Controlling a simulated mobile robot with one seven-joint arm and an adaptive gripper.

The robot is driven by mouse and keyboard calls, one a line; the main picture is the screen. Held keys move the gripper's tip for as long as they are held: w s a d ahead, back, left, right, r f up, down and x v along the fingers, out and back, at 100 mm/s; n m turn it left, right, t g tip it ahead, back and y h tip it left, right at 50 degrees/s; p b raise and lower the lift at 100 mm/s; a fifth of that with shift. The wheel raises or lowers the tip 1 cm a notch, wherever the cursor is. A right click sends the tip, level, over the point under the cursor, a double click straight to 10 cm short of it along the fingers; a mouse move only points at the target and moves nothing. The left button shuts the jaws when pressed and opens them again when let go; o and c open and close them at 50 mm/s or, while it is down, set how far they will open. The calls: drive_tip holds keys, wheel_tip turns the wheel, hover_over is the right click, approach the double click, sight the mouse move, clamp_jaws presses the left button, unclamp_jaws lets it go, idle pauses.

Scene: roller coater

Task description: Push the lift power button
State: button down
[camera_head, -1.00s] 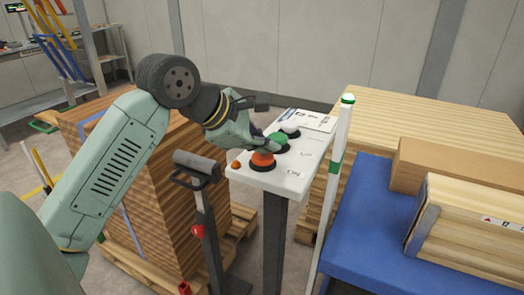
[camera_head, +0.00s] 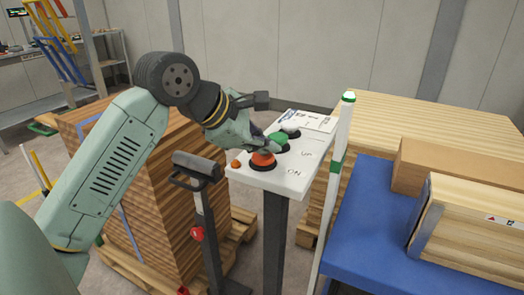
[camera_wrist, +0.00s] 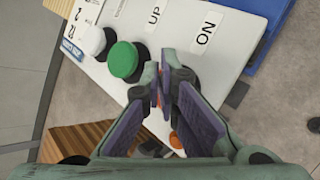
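The white control panel (camera_head: 300,178) stands on a dark post. It carries a red-orange button (camera_head: 262,161) beside the label ON, a green button (camera_head: 279,139) beside UP and a white button (camera_head: 290,129). My gripper (camera_head: 262,147) is low over the panel, close to the red-orange and green buttons; contact cannot be told. In the wrist view its fingertips (camera_wrist: 163,84) are together with nothing between them. The green button (camera_wrist: 123,60) and white button (camera_wrist: 90,38) show beside them. The fingers largely hide the red-orange button (camera_wrist: 176,141), which shows as a patch between them.
A small orange knob (camera_head: 236,163) sits at the panel's left edge. A white pole (camera_head: 334,180) stands right of the panel, beside a blue table (camera_head: 365,220) with wooden boxes. A stack of boards (camera_head: 150,200) is at left, with a dark stand (camera_head: 207,225) before it.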

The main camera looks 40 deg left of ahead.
sight(265, 157)
drive_tip(key=shift+f, duration=0.2)
drive_tip(key=shift+w+a+r+p, duration=0.1)
drive_tip(key=shift+r+p, duration=1.45)
drive_tip(key=shift+r, duration=1.55)
